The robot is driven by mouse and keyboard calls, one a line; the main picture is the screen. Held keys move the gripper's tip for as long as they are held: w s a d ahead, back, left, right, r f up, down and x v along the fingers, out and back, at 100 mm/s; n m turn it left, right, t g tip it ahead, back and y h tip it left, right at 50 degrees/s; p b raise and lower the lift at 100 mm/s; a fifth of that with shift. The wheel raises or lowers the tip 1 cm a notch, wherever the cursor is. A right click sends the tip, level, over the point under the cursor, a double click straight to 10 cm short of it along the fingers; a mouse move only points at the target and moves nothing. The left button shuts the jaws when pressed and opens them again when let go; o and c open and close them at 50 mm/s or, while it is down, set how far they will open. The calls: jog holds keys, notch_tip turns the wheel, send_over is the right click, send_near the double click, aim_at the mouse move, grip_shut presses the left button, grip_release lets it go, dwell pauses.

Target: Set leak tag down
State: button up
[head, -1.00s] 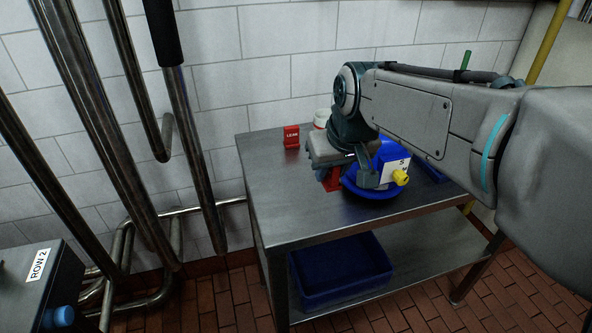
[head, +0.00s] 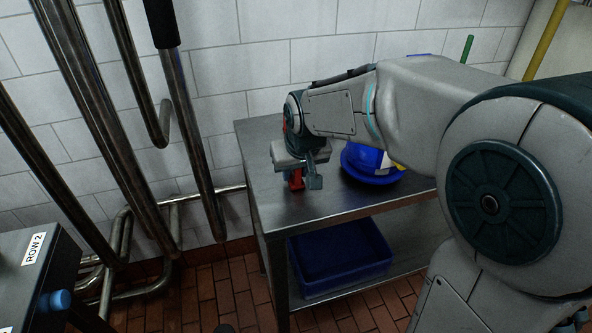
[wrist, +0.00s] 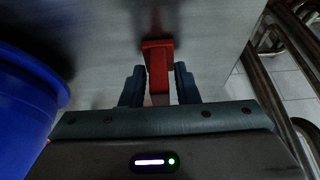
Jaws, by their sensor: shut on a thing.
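My gripper (head: 300,180) is shut on a red leak tag (head: 295,180) over the left part of the steel table (head: 270,217). In the wrist view the red tag (wrist: 158,62) stands between the two dark fingers of my gripper (wrist: 159,85). The tag's far end is close to the grey tabletop (wrist: 210,30); I cannot tell whether it touches. The tag's lettering does not show.
A blue bin (head: 340,262) sits on the lower shelf. Steel pipes (head: 200,150) rise left of the table. The tabletop's front left is clear.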

jog(key=o, duration=1)
jog(key=shift+f, duration=0.1)
jog(key=shift+c, duration=0.2)
jog(key=p+v, duration=0.2)
jog(key=v, duration=1)
jog(key=s+d+f+m+g+h, duration=0.1)
jog(key=s+d+f+m+g, duration=0.1)
jog(key=s+d+f, duration=0.9)
jog(key=s+d+m, duration=0.1)
jog(key=s, duration=0.2)
jog(key=shift+s+d, duration=0.2)
jog(key=shift+s, duration=0.05)
jog(key=shift+f, duration=0.1)
